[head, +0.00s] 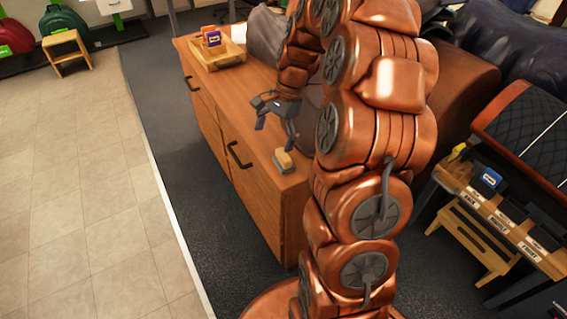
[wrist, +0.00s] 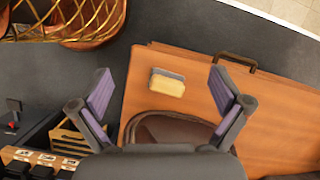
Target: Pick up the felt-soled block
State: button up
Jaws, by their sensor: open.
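The felt-soled block (head: 284,161) is a small yellow block with a grey layer. It rests on the wooden cabinet top (head: 262,128) near its front end in the head view. In the wrist view the block (wrist: 167,83) lies near the cabinet's edge, in line with the gap between my fingers but beyond the fingertips. My gripper (head: 276,130) is above the cabinet top, close to the block and apart from it. In the wrist view my gripper (wrist: 158,88) has its two purple-padded fingers spread wide with nothing between them.
A wooden tray (head: 219,57) with small coloured blocks stands at the cabinet's far end. A brown saddle-like shape (wrist: 175,128) sits beside the block. At right is a labelled rack (head: 500,215) with a blue block (head: 490,180). Open floor (head: 75,190) lies at left.

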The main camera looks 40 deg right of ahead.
aim_at(284, 154)
jog(key=w+d+f+m, duration=0.3)
jog(key=d+f+m, duration=0.15)
jog(key=d, duration=0.35)
jog(key=shift+t+y, duration=0.3)
jog(key=shift+t, duration=0.2)
jog(key=x, duration=0.5)
jog(key=p+x, duration=0.1)
jog(key=x, duration=0.1)
jog(key=shift+s+d+f, duration=0.1)
jog(key=shift+s+f, duration=0.3)
jog(key=shift+w+f, duration=0.1)
jog(key=shift+f, duration=0.35)
jog(key=shift+c, duration=0.2)
jog(key=c, duration=1.2)
